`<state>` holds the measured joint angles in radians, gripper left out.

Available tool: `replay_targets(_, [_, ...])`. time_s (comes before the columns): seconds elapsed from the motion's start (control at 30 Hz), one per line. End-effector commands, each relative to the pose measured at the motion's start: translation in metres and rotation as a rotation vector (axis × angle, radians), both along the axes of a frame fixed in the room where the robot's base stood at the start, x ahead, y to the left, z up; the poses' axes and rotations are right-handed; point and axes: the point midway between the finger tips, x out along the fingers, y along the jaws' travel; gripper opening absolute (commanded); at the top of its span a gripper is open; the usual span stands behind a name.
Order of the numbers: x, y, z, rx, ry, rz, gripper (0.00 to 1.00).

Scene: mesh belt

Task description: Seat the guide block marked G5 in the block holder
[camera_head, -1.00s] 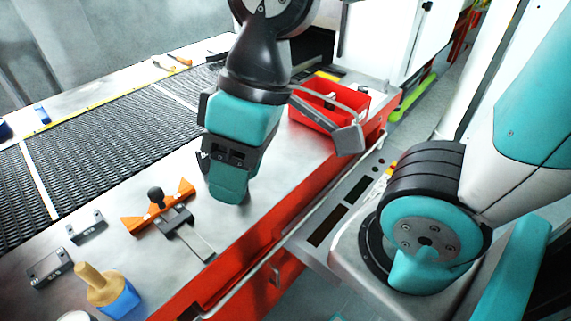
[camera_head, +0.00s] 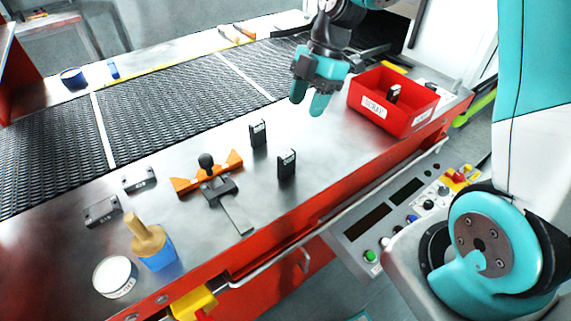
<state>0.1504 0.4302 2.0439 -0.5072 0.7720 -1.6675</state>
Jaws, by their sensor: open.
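Two small black blocks with pale markings stand upright on the steel table: one farther back (camera_head: 258,133), one nearer the front edge (camera_head: 287,164). Another black block (camera_head: 394,93) is in the red bin (camera_head: 408,122). The markings are too small to read, so I cannot tell which is G5. An orange fixture (camera_head: 222,174) with a black knob and a grey bar lies left of the standing blocks. Which part is the block holder I cannot tell for sure. My gripper (camera_head: 309,105) is open and empty, above the table's back part, between the standing blocks and the bin.
Two small grey brackets (camera_head: 138,179) (camera_head: 102,211) lie at the left. A blue brush with a wooden handle (camera_head: 156,249) and a white round tin (camera_head: 115,276) are at the front left. The black mesh belt (camera_head: 180,105) runs behind. A control panel (camera_head: 385,214) sits right of the rail.

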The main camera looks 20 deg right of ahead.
Motion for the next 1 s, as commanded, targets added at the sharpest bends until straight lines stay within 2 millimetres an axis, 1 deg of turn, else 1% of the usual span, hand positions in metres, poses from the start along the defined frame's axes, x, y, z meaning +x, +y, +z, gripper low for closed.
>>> replay_targets(0.03, [-0.003, 0.005, -0.008, 0.001, 0.007, 0.005, 0.48])
replay_targets(0.3, [-0.01, 0.028, -0.064, -0.001, 0.009, 0.003, 0.48])
replay_targets(0.4, [-0.012, 0.034, -0.08, -0.001, 0.006, 0.003, 0.48])
replay_targets(0.5, [-0.012, 0.038, -0.09, 0.0, 0.003, 0.0, 0.48])
replay_targets(0.73, [-0.015, 0.044, -0.104, -0.001, 0.005, 0.0, 0.48])
replay_targets(1.0, [-0.019, 0.057, -0.137, -0.001, 0.004, 0.0, 0.48])
